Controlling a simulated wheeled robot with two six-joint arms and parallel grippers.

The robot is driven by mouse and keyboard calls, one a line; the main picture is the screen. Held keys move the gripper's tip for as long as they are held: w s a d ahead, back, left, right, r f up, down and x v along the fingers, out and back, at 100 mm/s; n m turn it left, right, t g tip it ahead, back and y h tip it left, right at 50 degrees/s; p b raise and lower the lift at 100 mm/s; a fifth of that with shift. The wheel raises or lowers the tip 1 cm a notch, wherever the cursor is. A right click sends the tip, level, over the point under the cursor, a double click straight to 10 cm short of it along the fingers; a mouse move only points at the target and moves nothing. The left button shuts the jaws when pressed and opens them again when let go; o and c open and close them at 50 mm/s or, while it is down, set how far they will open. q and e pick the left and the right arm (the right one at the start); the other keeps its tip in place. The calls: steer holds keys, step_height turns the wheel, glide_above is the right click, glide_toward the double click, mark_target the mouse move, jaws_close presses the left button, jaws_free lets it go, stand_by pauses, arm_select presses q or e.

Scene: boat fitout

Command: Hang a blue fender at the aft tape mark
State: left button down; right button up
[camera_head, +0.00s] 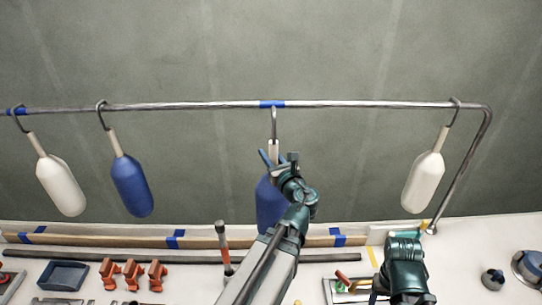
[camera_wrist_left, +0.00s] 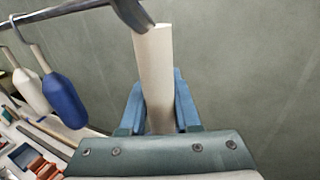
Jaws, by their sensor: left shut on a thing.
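A blue fender (camera_head: 271,205) hangs below the rail (camera_head: 350,104), partly hidden behind my left gripper (camera_head: 272,158). The gripper is shut on its pale neck, which also shows between the blue fingers in the left wrist view (camera_wrist_left: 153,75). The fender's metal hook (camera_head: 274,122) reaches up to the rail at a blue tape mark (camera_head: 272,103); whether the rail bears its weight I cannot tell. Another blue tape mark (camera_head: 16,111) is at the rail's far left.
A white fender (camera_head: 62,186) and a blue fender (camera_head: 131,186) hang at the left, and a white fender (camera_head: 424,182) at the right. Below lie a blue tray (camera_head: 63,275), orange clamps (camera_head: 132,272) and a hammer (camera_head: 223,245).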

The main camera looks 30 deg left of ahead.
arm_select(q)
steer(key=w+a+f+b, duration=0.3)
steer(key=w+a, duration=0.5)
steer(key=w, duration=0.5)
stand_by(1.4)
steer(key=shift+f, duration=0.1)
steer(key=c, duration=0.5)
jaws_free()
steer(key=shift+c, duration=0.2)
steer(key=shift+s+d, duration=0.1)
steer(key=shift+s, duration=0.05)
steer(key=v, duration=1.3)
steer(key=shift+d, duration=0.3)
